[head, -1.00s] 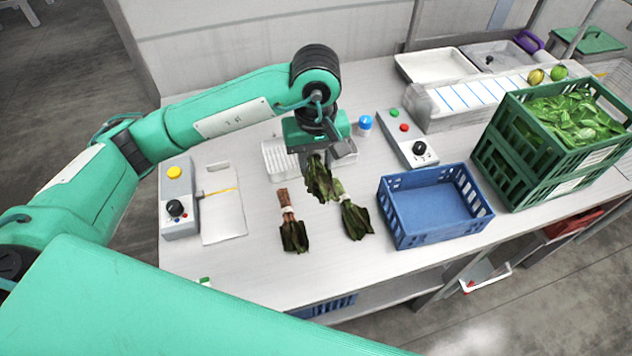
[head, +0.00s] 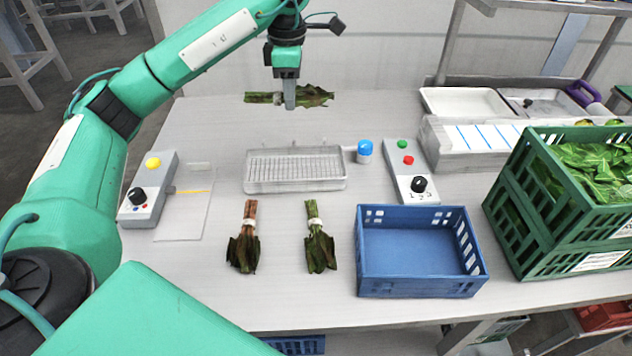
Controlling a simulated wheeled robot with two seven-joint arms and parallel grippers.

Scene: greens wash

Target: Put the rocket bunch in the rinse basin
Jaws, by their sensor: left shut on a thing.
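My left gripper (head: 289,98) is shut around the banded middle of a leafy bunch (head: 316,97). The bunch has green stems to the left and dark leaves to the right, and it hangs level above the back of the bench. I take it for the rocket bunch, though its kind is hard to tell. At the back right are a pale shallow basin (head: 464,102) and a second basin with a dark fitting (head: 570,112); I cannot tell which is the rinse basin. My right gripper is not in view.
A red-stemmed bunch (head: 243,240) and a green-stemmed bunch (head: 319,241) lie on the bench. A wire rack tray (head: 295,186), blue crate (head: 413,285), stacked green crates (head: 530,220) and control boxes (head: 412,176), (head: 146,200) stand around. A blue-capped jar (head: 364,152) stands beside the rack.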

